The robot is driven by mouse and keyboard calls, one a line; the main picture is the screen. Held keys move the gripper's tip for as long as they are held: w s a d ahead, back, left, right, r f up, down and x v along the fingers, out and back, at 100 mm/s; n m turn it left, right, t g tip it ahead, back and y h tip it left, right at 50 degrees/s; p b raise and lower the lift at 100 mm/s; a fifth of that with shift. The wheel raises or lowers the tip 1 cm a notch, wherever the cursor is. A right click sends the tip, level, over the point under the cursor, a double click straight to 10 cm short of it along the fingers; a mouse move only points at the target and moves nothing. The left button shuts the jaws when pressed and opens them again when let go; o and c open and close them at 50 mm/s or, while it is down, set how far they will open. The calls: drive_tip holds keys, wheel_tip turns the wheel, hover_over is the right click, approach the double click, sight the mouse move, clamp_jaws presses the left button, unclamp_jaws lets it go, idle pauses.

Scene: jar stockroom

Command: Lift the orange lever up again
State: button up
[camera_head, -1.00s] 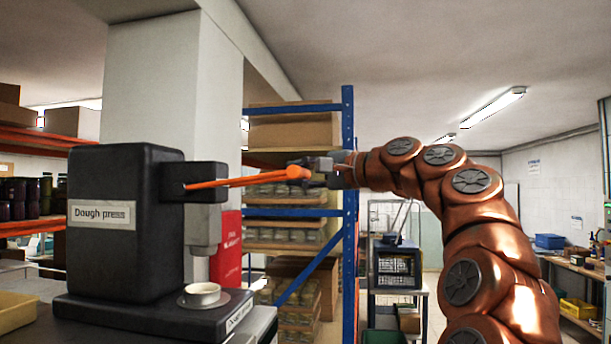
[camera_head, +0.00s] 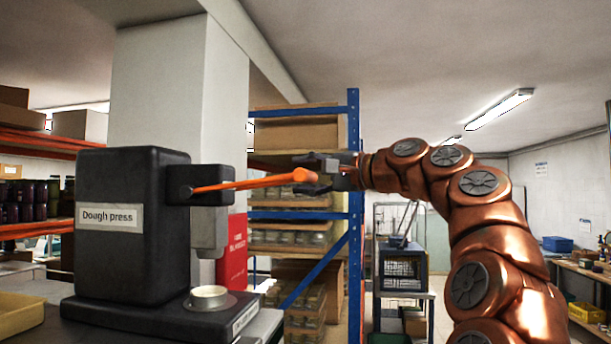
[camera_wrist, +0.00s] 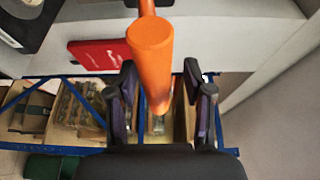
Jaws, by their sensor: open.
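The dough press (camera_head: 132,225) is a black machine on a bench at the left in the head view. Its orange lever (camera_head: 245,184) sticks out to the right and tilts slightly upward to a rounded orange knob. My gripper (camera_head: 308,174) is at the knob end, with one finger above and one below it. In the wrist view the orange lever (camera_wrist: 150,52) reaches down between the fingers of my gripper (camera_wrist: 165,88). The fingers are open, with a gap visible on both sides. A pale round dough piece or dish (camera_head: 209,296) sits on the press base under the ram.
A blue-framed shelf rack (camera_head: 353,190) with boxes and jars stands behind my gripper. A red box or sign (camera_head: 233,250) is beside the press. A yellow tray (camera_head: 20,312) lies at the far left.

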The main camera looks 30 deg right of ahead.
drive_tip(key=shift+d, duration=0.1)
drive_tip(key=v, duration=1.2)
